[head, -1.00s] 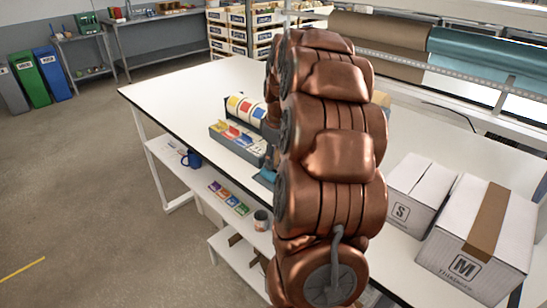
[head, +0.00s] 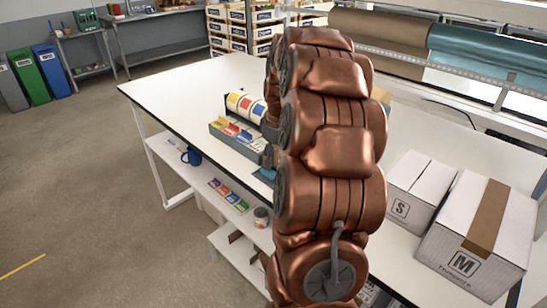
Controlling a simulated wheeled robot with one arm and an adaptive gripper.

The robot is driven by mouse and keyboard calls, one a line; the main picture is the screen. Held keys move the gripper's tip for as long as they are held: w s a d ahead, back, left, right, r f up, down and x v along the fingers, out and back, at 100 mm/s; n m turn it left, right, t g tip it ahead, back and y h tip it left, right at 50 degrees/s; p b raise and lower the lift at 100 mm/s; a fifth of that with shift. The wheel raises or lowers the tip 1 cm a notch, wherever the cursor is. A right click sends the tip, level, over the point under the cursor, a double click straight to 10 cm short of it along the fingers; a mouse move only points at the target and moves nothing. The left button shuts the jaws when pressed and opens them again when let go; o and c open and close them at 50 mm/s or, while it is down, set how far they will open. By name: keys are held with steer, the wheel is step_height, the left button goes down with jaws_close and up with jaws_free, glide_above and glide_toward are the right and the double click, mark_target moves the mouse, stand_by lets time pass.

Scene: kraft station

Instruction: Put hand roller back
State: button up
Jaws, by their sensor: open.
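I cannot make out the hand roller in the head view; my copper-coloured arm covers the middle of the table. My gripper (head: 268,156) shows only as a small grey part at the left edge of the arm, low over the white table (head: 190,90). Its fingertips and anything between them are hidden. It is close to the right end of a grey tray (head: 232,141) with coloured compartments. A flat teal item (head: 266,174) lies partly hidden just below it.
A rack with coloured rolls (head: 245,105) stands behind the tray. Boxes marked S (head: 402,204) and M (head: 464,262) stand at the right. A blue mug (head: 191,156) and a cup (head: 261,217) are on the lower shelf. The table's far left is clear.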

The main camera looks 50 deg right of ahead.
steer(key=shift+r, duration=0.15)
steer(key=shift+s+d+r+b, duration=0.1)
steer(key=shift+s+r+b, duration=0.2)
steer(key=shift+r, duration=1.7)
steer(key=shift+s+d+r+b, duration=0.15)
steer(key=shift+r+b, duration=0.25)
steer(key=shift+r, duration=1.55)
steer(key=shift+s+a+r+b, duration=0.1)
steer(key=shift+s+r+b, duration=0.2)
steer(key=shift+r, duration=1.7)
steer(key=s+a+f+g, duration=0.1)
steer(key=s+a+f, duration=0.2)
steer(key=a, duration=0.8)
steer(key=s+a+f+g, duration=0.1)
steer(key=s+a+f, duration=0.1)
steer(key=a, duration=0.9)
steer(key=s+a+f, duration=0.3)
steer(key=s, duration=0.3)
steer(key=s+a+f+m, duration=0.1)
steer(key=s+a+f, duration=0.3)
steer(key=s, duration=0.1)
steer(key=s+a+f+g, duration=0.1)
steer(key=s+a+f, duration=0.2)
steer(key=s, duration=0.3)
steer(key=shift+s+a+f+m, duration=0.25)
steer(key=shift+s+a+m, duration=0.05)
steer(key=shift+a+m, duration=0.1)
steer(key=shift+r, duration=0.1)
